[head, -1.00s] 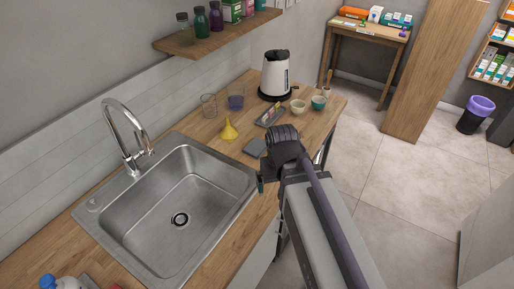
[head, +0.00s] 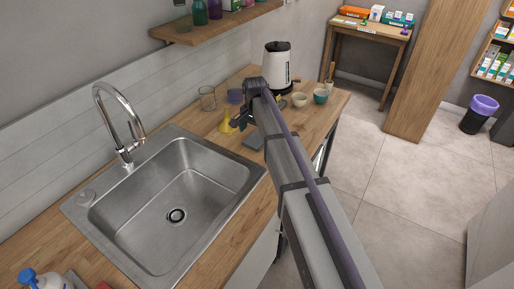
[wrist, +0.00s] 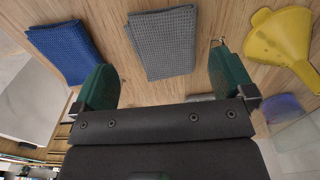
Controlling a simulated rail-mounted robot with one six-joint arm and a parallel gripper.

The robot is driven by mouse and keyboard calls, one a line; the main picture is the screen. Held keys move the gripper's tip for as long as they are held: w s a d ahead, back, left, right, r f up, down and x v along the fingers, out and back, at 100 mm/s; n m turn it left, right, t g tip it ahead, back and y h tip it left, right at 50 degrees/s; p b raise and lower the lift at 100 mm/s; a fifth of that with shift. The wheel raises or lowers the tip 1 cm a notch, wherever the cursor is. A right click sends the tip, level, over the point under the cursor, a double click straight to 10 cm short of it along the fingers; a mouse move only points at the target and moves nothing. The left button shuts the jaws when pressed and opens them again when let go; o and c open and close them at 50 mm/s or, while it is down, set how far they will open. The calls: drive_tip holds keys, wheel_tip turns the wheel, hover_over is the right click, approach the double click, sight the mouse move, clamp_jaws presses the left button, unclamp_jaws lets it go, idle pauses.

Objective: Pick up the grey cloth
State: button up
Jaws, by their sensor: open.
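The grey cloth (wrist: 163,44) lies folded flat on the wooden counter, in the upper middle of the wrist view. In the head view, a grey patch that looks like this cloth (head: 254,140) shows just left of my arm. My gripper (wrist: 160,72) is open and empty, with its green fingers apart. In the wrist view the cloth appears between and beyond the fingertips; the gap in height is hard to tell. In the head view my gripper (head: 238,119) is above the counter near the yellow funnel, and my arm hides part of the counter.
A blue cloth (wrist: 66,50) lies left of the grey one in the wrist view. The yellow funnel (wrist: 281,38) stands to its right. Beyond are a glass beaker (head: 208,98), a kettle (head: 278,62) and small bowls (head: 320,96). The sink (head: 165,200) is nearer.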

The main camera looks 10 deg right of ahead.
sight(255, 139)
drive_tip(key=shift+f, duration=0.1)
drive_tip(key=f+b, duration=0.5)
drive_tip(key=shift+w+f, duration=0.2)
drive_tip(key=shift+r, duration=0.2)
drive_tip(key=c, duration=0.8)
